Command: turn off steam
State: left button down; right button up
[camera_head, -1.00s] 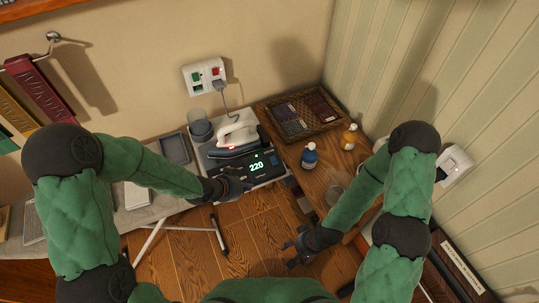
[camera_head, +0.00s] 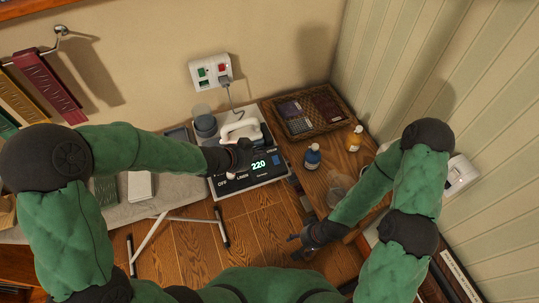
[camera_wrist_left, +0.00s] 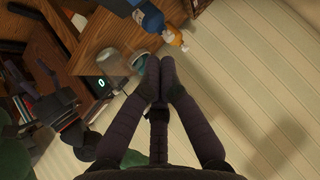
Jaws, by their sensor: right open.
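The steam station's dark control panel (camera_head: 258,176) shows a lit green 220 and white labels; I can read OFF and LINEN. The white iron (camera_head: 240,130) rests at the back of the station. My left gripper (camera_head: 244,148) is over the panel's back edge, just in front of the iron, and hides part of both. Whether it touches either cannot be told. In the left wrist view its fingers (camera_wrist_left: 160,62) come together at the tips with nothing between them. My right gripper (camera_head: 297,246) is open and empty, low over the floor in front of the wooden cabinet.
A blue bottle (camera_head: 312,156), an orange bottle (camera_head: 353,139), a clear glass (camera_head: 338,187) and a wicker tray (camera_head: 337,130) stand on the cabinet. A grey cup (camera_head: 205,122) stands left of the iron.

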pick_arm(q)
jog(key=b, duration=0.4)
send_over(274, 163)
jog(key=f, duration=0.4)
jog(key=s+f, duration=0.1)
jog(key=f, duration=0.1)
jog(key=shift+d+f, duration=0.15)
jog(key=shift+f, duration=0.15)
jog(key=shift+w+a+f, duration=0.1)
jog(key=shift+w+f, duration=0.15)
jog(key=shift+f, duration=0.3)
jog(key=shift+w+a+f, duration=0.1)
jog(key=shift+w+f, duration=0.15)
jog(key=shift+f, duration=0.3)
jog(key=shift+w+a+f, duration=0.15)
jog(key=shift+w+f, duration=0.15)
jog(key=shift+f, duration=0.35)
